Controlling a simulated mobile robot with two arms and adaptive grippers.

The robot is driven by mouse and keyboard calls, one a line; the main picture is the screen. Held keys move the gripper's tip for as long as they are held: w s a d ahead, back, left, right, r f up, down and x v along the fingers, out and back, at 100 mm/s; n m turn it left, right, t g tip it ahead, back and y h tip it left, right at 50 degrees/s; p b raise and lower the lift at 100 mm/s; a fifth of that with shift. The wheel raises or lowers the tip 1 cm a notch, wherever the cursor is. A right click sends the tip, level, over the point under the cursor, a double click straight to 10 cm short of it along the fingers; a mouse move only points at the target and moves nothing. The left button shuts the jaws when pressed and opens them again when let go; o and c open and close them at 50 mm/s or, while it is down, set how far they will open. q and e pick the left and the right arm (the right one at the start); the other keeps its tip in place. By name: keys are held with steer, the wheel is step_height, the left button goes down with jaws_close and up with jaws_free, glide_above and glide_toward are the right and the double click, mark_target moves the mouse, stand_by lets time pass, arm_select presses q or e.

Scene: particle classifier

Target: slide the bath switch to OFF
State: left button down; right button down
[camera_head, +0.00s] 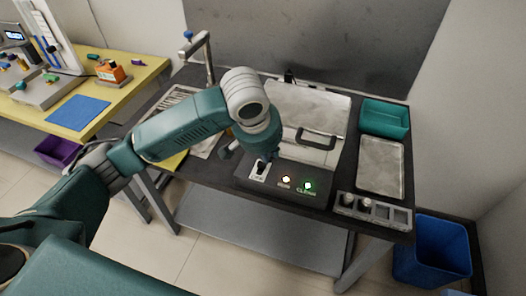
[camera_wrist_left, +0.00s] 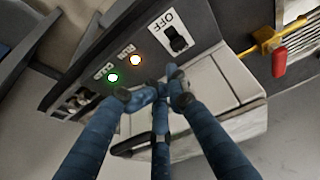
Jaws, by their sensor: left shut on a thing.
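The bath switch (camera_wrist_left: 176,39) is a black knob on a white plate marked OFF, on the dark front panel of the bath. In the head view, its plate (camera_head: 259,172) sits at the panel's left end, partly behind my gripper. My left gripper (camera_head: 263,161) is over this plate and points down. In the left wrist view, its blue fingers (camera_wrist_left: 160,95) are drawn together, with the fingertips close beside the knob. I cannot make out what is between them, or whether they touch the knob. My right gripper is not in view.
An orange light (camera_head: 286,179) and a green light (camera_head: 308,185) are lit on the panel. Behind it is the bath's lid (camera_head: 312,105) with a dark handle. A teal tray (camera_head: 385,119), metal tray (camera_head: 381,166) and small rack (camera_head: 374,211) stand at right.

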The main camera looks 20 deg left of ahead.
mark_target(262, 165)
arm_select(q)
steer(key=w+a+r+n, duration=0.1)
steer(key=w+a+r, duration=0.1)
steer(key=a+r, duration=0.15)
steer(key=shift+y, duration=0.4)
steer(key=p+x, duration=0.1)
steer(key=x, duration=0.9)
steer(key=shift+w, duration=0.1)
